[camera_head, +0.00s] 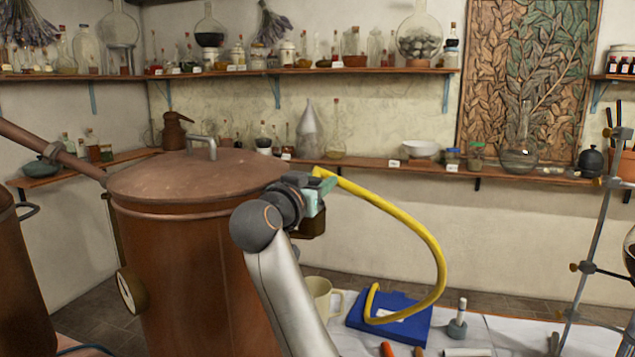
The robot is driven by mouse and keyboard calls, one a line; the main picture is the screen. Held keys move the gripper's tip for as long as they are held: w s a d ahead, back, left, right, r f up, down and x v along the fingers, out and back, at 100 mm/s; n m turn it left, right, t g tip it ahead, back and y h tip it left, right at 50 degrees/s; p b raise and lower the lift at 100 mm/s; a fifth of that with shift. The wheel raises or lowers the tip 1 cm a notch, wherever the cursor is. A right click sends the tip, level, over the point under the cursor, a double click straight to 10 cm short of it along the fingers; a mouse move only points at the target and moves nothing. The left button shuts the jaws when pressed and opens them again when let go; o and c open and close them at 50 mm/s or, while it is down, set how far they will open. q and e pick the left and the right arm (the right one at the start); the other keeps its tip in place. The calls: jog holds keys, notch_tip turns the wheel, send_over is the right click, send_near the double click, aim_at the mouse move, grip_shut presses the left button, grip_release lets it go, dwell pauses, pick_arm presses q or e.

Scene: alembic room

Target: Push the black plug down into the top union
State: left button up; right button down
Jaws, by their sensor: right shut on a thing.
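My right gripper (320,184) is up in front of the right edge of the copper vessel's lid, with its arm rising from below. It is shut at the upper end of a yellow hose (425,236). My wrist partly hides the held end, so I cannot see a plug there. The hose arcs right and down to a blue box (402,322). A dark brown block (312,223) shows just below the jaws; I cannot tell what it is. I cannot make out the black plug or the top union. My left gripper is not in view.
The large copper vessel (190,270) with its handled lid (205,176) fills the left. A cream mug (322,296) stands on the white table behind my forearm. A metal stand (592,250) is at the right. Shelves of glassware line the wall.

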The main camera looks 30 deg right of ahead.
jog(key=shift+f, duration=0.2)
dwell(0.4)
jog(key=shift+c, duration=1.6)
grip_release()
jog(key=b+v, duration=0.2)
jog(key=v, duration=1)
jog(key=shift+s+a, duration=0.2)
